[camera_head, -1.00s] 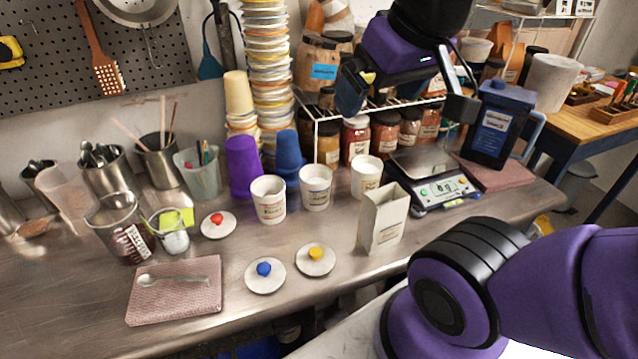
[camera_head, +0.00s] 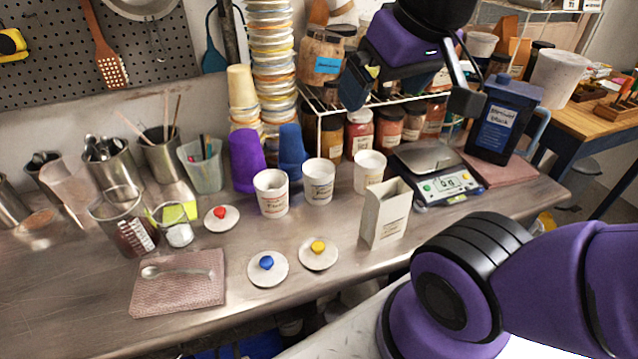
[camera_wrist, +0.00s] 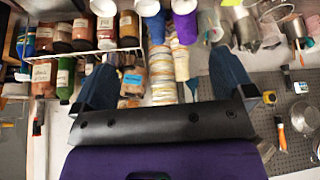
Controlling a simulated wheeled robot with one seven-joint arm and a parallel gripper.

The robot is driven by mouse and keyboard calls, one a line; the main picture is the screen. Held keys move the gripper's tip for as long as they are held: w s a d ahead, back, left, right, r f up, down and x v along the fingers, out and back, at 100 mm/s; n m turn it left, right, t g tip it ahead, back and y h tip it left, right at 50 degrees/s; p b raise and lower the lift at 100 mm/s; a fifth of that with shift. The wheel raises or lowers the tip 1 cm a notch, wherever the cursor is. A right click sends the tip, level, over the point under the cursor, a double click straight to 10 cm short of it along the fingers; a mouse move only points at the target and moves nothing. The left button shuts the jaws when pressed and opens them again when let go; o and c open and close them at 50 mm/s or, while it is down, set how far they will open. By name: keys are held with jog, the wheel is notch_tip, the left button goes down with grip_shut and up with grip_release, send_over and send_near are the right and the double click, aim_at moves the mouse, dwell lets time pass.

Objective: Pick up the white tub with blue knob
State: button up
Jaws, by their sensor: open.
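A flat white round piece with a blue knob (camera_head: 267,267) lies on the steel bench near its front edge. It looks like a lid. Similar pieces with a yellow knob (camera_head: 318,253) and a red knob (camera_head: 221,217) lie near it. Three open white tubs stand behind: left (camera_head: 271,196), middle (camera_head: 319,184) and right (camera_head: 369,174). No tub has a knob on it. My gripper (camera_head: 410,88) is open, high above the bench at the back right, in front of the jar shelf. In the wrist view my gripper (camera_wrist: 162,68) has nothing between its fingers.
A white paper bag (camera_head: 384,222) stands right of the yellow-knobbed piece, and a scale (camera_head: 440,186) behind it. Purple (camera_head: 246,160) and blue (camera_head: 291,152) cup stacks stand behind the tubs. A pink cloth (camera_head: 178,286) with a spoon lies front left.

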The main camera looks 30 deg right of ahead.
jog(key=m+g, duration=0.3)
jog(key=m, duration=0.4)
send_over(319, 183)
jog(key=s, duration=0.2)
notch_tip(319, 183, down, 15)
jog(key=shift+w+d+f+m+g+h, duration=0.3)
jog(key=shift+w+f, duration=0.7)
jog(key=shift+f, duration=2.55)
jog(key=shift+w+d+f+m+g+h, duration=0.1)
jog(key=shift+w+d+f+m, duration=0.6)
jog(key=shift+f, duration=2.8)
jog(key=shift+w+d+f+g+h, duration=0.15)
jog(key=shift+w+f, duration=1.1)
jog(key=shift+f, duration=2.3)
jog(key=c, duration=0.7)
jog(key=shift+r, duration=0.1)
